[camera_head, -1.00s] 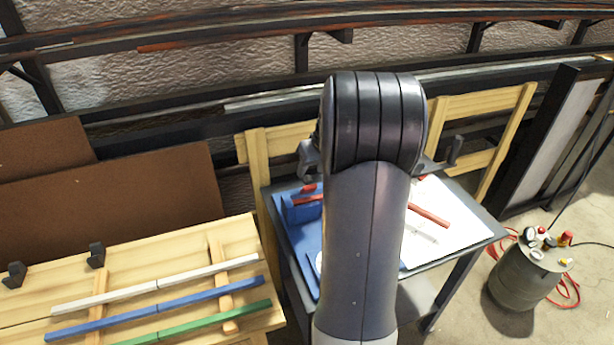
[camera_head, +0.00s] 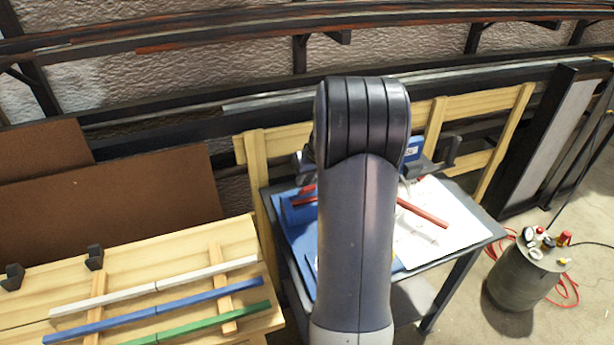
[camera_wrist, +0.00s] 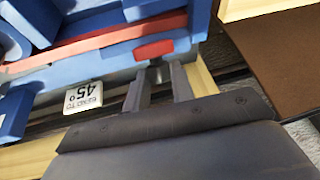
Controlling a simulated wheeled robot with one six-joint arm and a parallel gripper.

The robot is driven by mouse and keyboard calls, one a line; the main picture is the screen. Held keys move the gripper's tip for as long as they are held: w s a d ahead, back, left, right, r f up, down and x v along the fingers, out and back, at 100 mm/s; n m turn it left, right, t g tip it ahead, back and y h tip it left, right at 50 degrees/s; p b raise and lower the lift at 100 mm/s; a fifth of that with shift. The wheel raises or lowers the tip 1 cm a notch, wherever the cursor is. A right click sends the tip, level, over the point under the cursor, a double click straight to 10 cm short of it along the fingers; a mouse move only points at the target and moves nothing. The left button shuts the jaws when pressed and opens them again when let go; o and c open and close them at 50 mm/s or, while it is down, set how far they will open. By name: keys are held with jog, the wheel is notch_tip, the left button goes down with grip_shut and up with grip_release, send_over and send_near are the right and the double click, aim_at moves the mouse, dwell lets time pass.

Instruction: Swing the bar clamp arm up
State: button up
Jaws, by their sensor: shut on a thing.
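In the wrist view my gripper (camera_wrist: 160,84) has its fingers on either side of a short grey piece beside a red grip (camera_wrist: 153,49), which looks like the end of the bar clamp arm. Blue parts of the fixture lie behind it, with a red lath (camera_wrist: 100,44) running across them. In the head view my own arm hides the gripper and the clamp. The red lath (camera_head: 422,213) shows on both sides of my arm, and part of the blue fixture (camera_head: 298,210) shows at left.
The dark table (camera_head: 453,258) carries a white sheet (camera_head: 460,222). A wooden bench (camera_head: 205,240) at left holds white, blue and green laths. A grey canister (camera_head: 522,275) with a red hose stands at right. Brown boards lean at the back left.

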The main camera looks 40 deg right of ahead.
grip_shut()
jog(key=shift+r+p, duration=0.15)
jog(key=shift+p, duration=0.2)
jog(key=shift+w+r+g+p, duration=0.2)
jog(key=shift+g+p, duration=0.1)
jog(key=shift+p, duration=0.55)
jog(key=p, duration=0.2)
jog(key=w+g+p, duration=0.1)
jog(key=p, duration=0.1)
jog(key=shift+d+r+g, duration=0.1)
jog(key=shift+d+g, duration=0.05)
jog(key=shift+g, duration=0.15)
jog(key=shift+w+d+f+m+g+y+p, duration=0.15)
jog(key=shift+w+f+g+y+p, duration=0.3)
jog(key=shift+g+p, duration=0.7)
jog(key=shift+w+d+f+m+g+y+p, duration=0.1)
jog(key=shift+w+d+f+g+y+p, duration=0.15)
jog(key=shift+w+g+p, duration=0.6)
jog(key=shift+w+d+f+m+g+y+p, duration=0.1)
jog(key=shift+w+f+g+y+p, duration=0.2)
jog(key=shift+g+p, duration=1.15)
